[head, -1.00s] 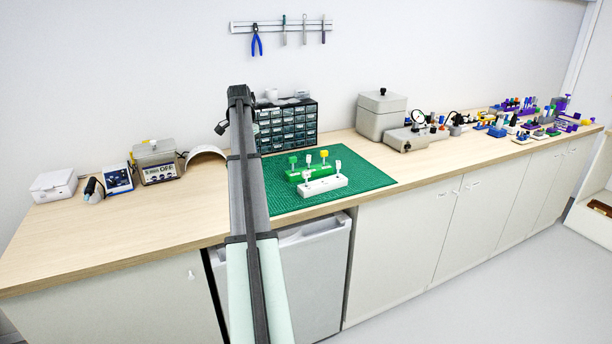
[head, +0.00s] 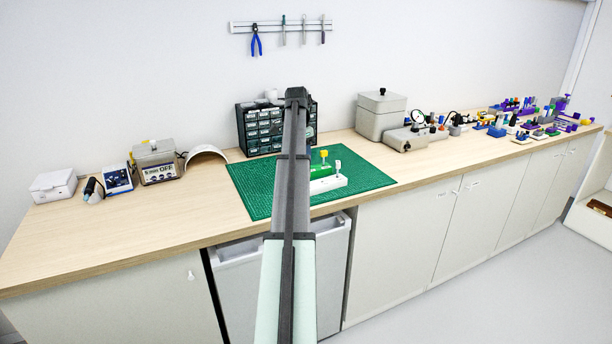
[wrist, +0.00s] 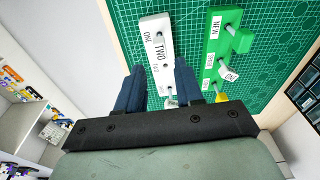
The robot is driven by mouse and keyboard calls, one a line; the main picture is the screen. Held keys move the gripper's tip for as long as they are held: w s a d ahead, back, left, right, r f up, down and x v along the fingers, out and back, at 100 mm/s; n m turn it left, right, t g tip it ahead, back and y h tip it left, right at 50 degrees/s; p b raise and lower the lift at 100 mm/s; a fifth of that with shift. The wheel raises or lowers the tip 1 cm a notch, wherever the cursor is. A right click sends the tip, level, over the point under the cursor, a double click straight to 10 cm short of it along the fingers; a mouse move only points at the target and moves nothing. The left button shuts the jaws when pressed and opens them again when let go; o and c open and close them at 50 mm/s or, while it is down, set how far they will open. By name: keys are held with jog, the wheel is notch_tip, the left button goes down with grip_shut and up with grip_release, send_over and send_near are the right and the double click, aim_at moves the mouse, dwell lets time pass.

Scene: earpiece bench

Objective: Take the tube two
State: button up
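The white rack (wrist: 151,24) lies on the green mat and carries printed labels, with ONE and TWO readable in the wrist view. It also shows in the head view (head: 331,184), partly behind my arm.
A green rack (wrist: 213,48) stands beside the white one, with a green piece (wrist: 242,40), a white tag (wrist: 230,75) and a yellow piece (wrist: 222,98). A drawer cabinet (head: 252,130) stands behind the green mat (head: 252,190). The mat's left part is clear.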

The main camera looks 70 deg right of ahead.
jog(key=shift+s+d+f, duration=0.1)
jog(key=shift+d+f, duration=0.05)
jog(key=shift+f, duration=1.35)
jog(key=shift+s+d+f, duration=0.1)
jog(key=shift+f, duration=1.4)
grip_shut()
jog(key=shift+r, duration=1.65)
jog(key=shift+r, duration=2.35)
